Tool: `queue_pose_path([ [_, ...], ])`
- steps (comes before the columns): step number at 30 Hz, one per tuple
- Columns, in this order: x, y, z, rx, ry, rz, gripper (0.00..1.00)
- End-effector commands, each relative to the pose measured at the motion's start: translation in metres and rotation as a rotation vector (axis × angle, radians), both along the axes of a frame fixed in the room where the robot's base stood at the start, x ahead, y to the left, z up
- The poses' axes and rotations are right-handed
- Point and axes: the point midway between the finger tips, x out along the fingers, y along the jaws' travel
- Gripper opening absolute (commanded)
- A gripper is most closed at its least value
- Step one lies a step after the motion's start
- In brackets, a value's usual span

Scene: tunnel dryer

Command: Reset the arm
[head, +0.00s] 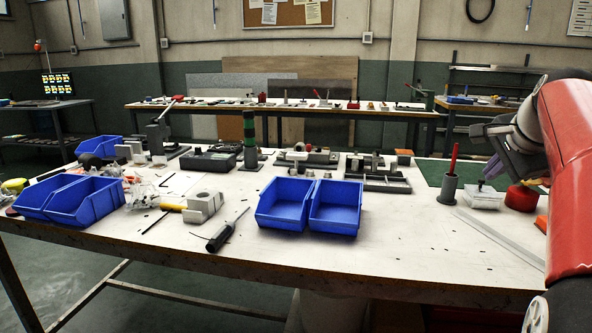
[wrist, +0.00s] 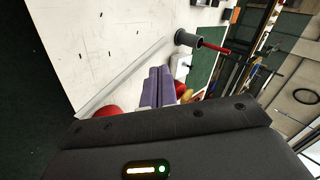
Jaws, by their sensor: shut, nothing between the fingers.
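My gripper (head: 493,168) is at the right of the head view, above the right part of the workbench. Its purple fingers also show in the wrist view (wrist: 158,86), side by side and shut with nothing between them. My red arm reaches in from the right edge of the head view. Below and near the gripper are a clear box (head: 483,199), a red round object (head: 521,198) and a grey cup with a red rod (head: 449,189). I cannot tell the exact height of the gripper above them.
The white workbench (head: 400,240) has two blue bins (head: 335,221) at its front middle and more blue bins (head: 86,200) at the left. A screwdriver (head: 222,236) and a metal strip (head: 497,237) lie on it. The front right is mostly clear.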

Motion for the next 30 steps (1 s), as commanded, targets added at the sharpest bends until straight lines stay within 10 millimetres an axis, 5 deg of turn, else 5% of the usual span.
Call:
queue_pose_path([
  [8,-0.067,0.12,-0.056,-0.217,0.105,0.414,0.0],
  [15,-0.165,0.213,-0.153,-0.516,0.206,0.902,0.0],
  [22,-0.227,0.244,-0.222,-0.713,0.259,1.194,0.0],
  [30,-0.237,0.246,-0.235,-0.747,0.269,1.242,0.0],
])
